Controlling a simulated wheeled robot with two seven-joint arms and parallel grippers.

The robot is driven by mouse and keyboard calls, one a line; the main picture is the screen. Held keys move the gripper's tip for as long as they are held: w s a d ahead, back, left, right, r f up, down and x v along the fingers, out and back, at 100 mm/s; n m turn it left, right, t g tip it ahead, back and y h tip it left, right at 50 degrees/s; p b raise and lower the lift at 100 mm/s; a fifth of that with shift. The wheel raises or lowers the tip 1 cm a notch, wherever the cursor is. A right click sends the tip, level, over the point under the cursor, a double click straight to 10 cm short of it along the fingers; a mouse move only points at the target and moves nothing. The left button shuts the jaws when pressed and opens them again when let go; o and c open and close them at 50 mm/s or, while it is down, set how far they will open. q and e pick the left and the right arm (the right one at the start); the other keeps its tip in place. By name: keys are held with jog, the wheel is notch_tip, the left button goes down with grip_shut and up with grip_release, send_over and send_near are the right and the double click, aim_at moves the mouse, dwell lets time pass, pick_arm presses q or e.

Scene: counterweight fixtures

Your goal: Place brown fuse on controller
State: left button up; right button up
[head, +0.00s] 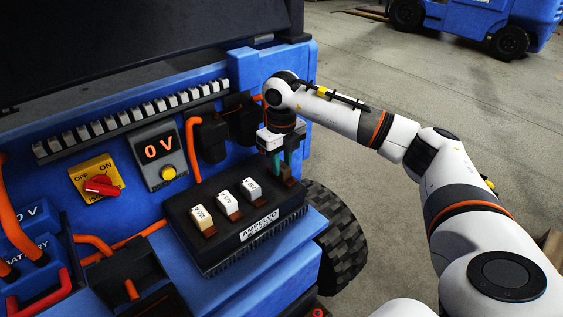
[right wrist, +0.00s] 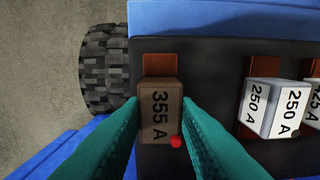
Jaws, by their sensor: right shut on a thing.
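The brown fuse (right wrist: 159,108), marked 355 A, is between the teal fingers of my right gripper (head: 279,164) in the right wrist view. The gripper is shut on it, with a finger at each side. The controller (head: 267,207) is a black box on the blue vehicle. The fuse is at the box's right end, lined up with a reddish-brown slot piece (right wrist: 159,64). I cannot tell whether it is fully seated or slightly above. In the head view the fingers partly hide it. My left gripper is not in view.
A cream fuse (head: 201,216) and two white fuses (head: 227,204) (head: 251,189) stand in a row on the controller. A display (head: 159,149) reads 0 V beside a red switch (head: 100,185). A black tyre (head: 343,240) is at the right.

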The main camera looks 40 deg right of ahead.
aim_at(282, 166)
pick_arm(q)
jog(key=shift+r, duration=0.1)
pick_arm(e)
jog(key=shift+f, duration=0.1)
jog(key=o, duration=0.8)
jog(key=shift+o, duration=0.2)
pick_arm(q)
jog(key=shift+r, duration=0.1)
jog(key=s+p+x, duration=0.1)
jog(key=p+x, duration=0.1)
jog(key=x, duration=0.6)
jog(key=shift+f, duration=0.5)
pick_arm(e)
notch_tip(282, 166, up, 12)
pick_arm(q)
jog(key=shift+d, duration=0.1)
